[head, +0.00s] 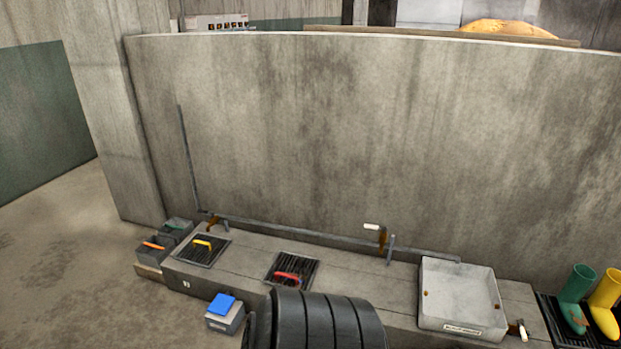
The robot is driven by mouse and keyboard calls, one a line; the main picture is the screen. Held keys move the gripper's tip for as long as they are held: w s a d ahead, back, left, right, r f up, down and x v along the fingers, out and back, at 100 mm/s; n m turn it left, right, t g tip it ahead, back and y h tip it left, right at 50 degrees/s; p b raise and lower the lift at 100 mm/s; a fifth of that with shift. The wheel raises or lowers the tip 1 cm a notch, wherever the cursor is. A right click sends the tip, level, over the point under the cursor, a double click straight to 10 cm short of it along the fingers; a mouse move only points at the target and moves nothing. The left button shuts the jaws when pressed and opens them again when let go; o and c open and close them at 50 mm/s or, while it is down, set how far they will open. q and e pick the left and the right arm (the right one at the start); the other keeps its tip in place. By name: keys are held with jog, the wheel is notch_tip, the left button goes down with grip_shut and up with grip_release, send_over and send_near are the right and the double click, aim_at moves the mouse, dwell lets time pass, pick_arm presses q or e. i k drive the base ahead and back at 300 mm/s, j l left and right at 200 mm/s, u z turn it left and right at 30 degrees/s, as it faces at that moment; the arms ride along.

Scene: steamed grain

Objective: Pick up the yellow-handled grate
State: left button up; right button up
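The grate with the yellow handle (203,243) lies flat in the top of the low concrete ledge, toward its left end. Its dark slats (199,256) fill a square recess, and the yellow handle sits on top near the back. A second, similar dark grate (303,263) with a red handle (288,277) lies to its right on the same ledge. Neither of my grippers is in the head view, and nothing touches the yellow-handled grate.
A white basin (461,318) stands on the ledge at right, beside green (575,292) and yellow boots (604,302). Dark bins (152,250) stand at the ledge's left end. A blue-topped box (222,304) stands in front. A pipe (300,231) runs behind the grates. Floor at left is clear.

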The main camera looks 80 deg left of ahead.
aim_at(194, 242)
jog(key=u, duration=3.6)
jog(key=i+l+z, duration=0.15)
jog(key=i, duration=0.35)
jog(key=i+l+z, duration=0.2)
jog(key=i, duration=0.35)
